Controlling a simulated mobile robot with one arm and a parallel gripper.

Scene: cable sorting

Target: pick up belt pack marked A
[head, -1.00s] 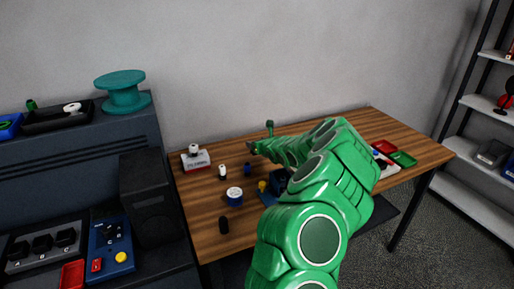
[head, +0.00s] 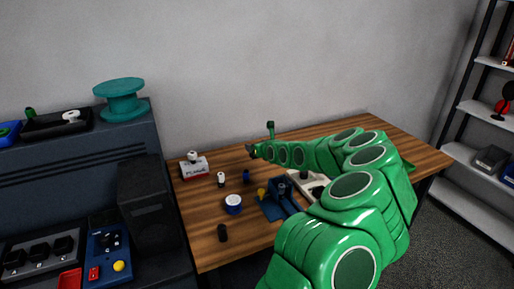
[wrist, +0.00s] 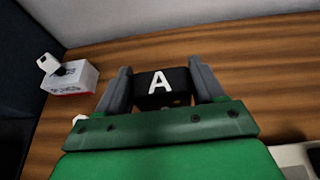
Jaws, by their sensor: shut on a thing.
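The belt pack marked A (wrist: 160,85) is a black block with a white letter A in the wrist view. It sits between the two grey fingers of my gripper (wrist: 162,88), which is shut on it. The wooden table top shows behind it; I cannot tell whether the pack touches the table. In the head view my gripper (head: 250,150) is over the back part of the table, at the end of my green arm. The pack is too small to make out there.
A white and red box (head: 195,168) stands at the table's back left, also in the wrist view (wrist: 72,77). A blue and white round container (head: 233,204), a small black cylinder (head: 222,232) and a blue fixture (head: 272,208) stand nearer the front. The wall is close behind.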

